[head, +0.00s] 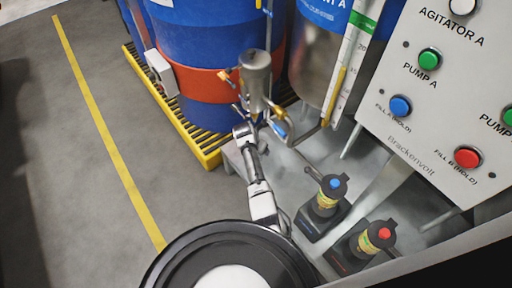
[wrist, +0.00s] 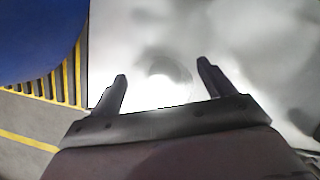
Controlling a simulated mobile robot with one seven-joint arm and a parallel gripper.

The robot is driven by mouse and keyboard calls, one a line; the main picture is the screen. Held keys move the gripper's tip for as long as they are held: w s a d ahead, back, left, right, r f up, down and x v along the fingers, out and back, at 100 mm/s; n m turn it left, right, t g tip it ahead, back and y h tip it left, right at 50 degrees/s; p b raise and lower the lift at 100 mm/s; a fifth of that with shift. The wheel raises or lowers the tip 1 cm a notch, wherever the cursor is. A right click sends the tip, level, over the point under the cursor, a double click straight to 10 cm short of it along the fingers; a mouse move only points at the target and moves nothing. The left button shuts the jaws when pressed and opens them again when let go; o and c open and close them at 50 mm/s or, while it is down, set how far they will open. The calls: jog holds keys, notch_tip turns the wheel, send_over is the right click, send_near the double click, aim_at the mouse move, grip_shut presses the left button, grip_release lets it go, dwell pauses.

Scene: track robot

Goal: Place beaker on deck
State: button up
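My gripper (wrist: 162,72) has its two dark fingers spread apart in the wrist view, over a pale metal surface. A faint rounded pale shape (wrist: 170,72) shows between the fingers; I cannot tell whether it is a clear beaker or a reflection. It does not touch either finger. In the head view my arm reaches up to the metal deck (head: 300,165), and its end is beside and below a hanging metal canister with brass fittings (head: 256,78). The fingers are too small to make out there. No beaker is clearly visible in the head view.
Blue drums with an orange band (head: 215,87) stand on a yellow-edged grating (head: 205,145) behind the arm. Two capped black devices, one blue-topped (head: 326,200) and one red-topped (head: 370,243), sit right of the arm. A button panel (head: 440,90) overhangs at right. Floor at left is clear.

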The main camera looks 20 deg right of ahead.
jog(key=shift+s+a+r+p, duration=0.1)
jog(key=shift+r+p, duration=0.65)
jog(key=shift+p, duration=0.15)
jog(key=s+a+p, duration=0.8)
jog(key=p, duration=0.3)
jog(key=shift+s+a, duration=0.3)
jog(key=shift+s, duration=0.05)
